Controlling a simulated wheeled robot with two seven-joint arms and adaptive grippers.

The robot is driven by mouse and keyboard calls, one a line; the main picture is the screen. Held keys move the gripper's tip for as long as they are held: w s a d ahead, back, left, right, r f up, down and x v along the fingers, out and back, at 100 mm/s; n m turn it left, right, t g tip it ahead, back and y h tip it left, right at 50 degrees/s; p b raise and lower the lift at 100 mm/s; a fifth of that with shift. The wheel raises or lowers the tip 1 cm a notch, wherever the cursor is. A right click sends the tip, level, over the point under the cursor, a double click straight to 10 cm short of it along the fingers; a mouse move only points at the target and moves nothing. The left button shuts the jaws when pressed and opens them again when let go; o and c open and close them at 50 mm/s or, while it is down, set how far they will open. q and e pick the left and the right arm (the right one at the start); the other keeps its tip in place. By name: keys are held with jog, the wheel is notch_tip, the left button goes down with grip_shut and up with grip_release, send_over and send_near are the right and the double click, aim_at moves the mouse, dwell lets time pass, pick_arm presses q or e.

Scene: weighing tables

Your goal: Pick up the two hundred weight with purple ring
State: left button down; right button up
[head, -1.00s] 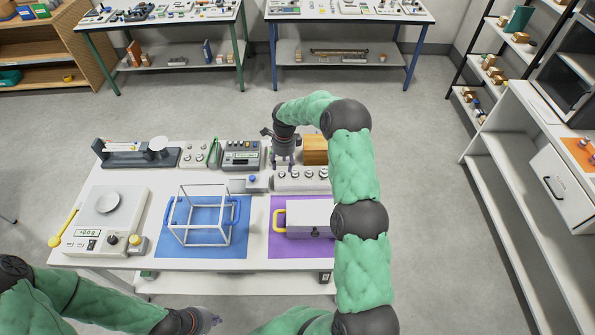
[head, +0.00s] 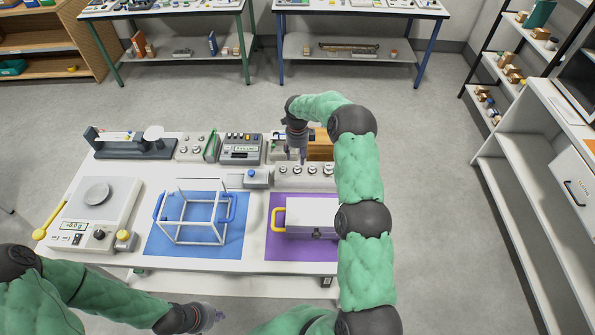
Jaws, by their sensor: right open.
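A pale weight block (head: 305,183) at the back right of the table holds a row of several small metal weights, one of them here (head: 312,170). They are too small to tell ring colours, so I cannot pick out the two hundred weight with the purple ring. My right gripper (head: 297,158) points down just above the left part of this row, open with nothing visible in it. It hides part of what lies behind it. My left gripper (head: 216,317) is low, in front of the table's front edge; its fingers are too blurred to read.
A white wire frame (head: 196,215) stands on a blue mat (head: 160,245). A white box (head: 312,214) with a yellow handle sits on a purple mat (head: 280,252). A scale (head: 90,215) is at left. A wooden block (head: 320,148) stands behind the weights, close to my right arm.

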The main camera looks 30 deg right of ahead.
aim_at(297, 166)
jog(key=f, duration=0.5)
jog(key=shift+s+a, duration=0.15)
jog(key=shift+s, duration=0.15)
jog(key=shift+f, duration=0.35)
grip_shut()
